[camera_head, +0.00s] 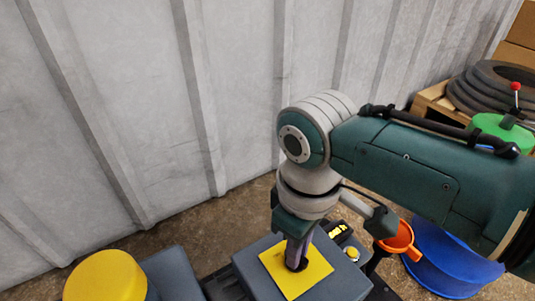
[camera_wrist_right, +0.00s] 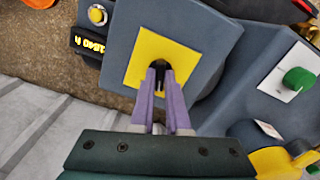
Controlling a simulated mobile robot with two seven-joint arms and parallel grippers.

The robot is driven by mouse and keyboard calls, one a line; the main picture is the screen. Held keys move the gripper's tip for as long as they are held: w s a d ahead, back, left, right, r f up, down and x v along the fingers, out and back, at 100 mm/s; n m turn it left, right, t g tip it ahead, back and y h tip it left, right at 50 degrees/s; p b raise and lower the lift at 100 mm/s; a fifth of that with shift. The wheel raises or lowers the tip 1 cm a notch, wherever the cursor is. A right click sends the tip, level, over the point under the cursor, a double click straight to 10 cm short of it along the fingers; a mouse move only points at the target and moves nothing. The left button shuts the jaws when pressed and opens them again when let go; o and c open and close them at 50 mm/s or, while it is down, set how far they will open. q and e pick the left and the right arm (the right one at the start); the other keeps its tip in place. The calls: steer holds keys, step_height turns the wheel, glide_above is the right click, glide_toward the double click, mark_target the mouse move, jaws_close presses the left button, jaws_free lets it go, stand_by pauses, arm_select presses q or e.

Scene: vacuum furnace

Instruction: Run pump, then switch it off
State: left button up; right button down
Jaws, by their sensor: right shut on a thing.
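A grey box (camera_head: 253,266) with a square yellow plate (camera_head: 317,268) stands at the bottom of the head view. The same yellow plate (camera_wrist_right: 137,70) is in the middle of the right wrist view. A small dark switch (camera_wrist_right: 159,64) sits at the plate's centre, mostly hidden by my fingers. My right gripper (camera_head: 298,262) points down onto the plate. Its purple fingers (camera_wrist_right: 159,76) are shut on the dark switch. A small display with lit yellow characters (camera_wrist_right: 89,44) and a round yellow button (camera_wrist_right: 97,14) are beside the plate. My left gripper is not in view.
A green knob on a white plate (camera_wrist_right: 299,80) is on the neighbouring grey housing. A yellow cylinder (camera_head: 105,278) stands at lower left. An orange funnel (camera_head: 398,240) and a blue drum (camera_head: 440,262) are to the right. A corrugated wall (camera_head: 120,100) closes the back.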

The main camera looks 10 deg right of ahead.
steer(key=shift+r+m+p, duration=0.2)
steer(key=shift+m+p, duration=0.4)
steer(key=shift+m, duration=0.4)
steer(key=m+p, duration=0.1)
steer(key=m, duration=0.1)
steer(key=shift+f+m, duration=0.1)
steer(key=shift+m, duration=0.2)
steer(key=m+p, duration=0.1)
steer(key=m, duration=0.3)
steer(key=shift+f+m, duration=0.1)
steer(key=shift+m, duration=0.3)
steer(key=c, duration=0.9)
jaws_free()
steer(key=shift+p, duration=0.3)
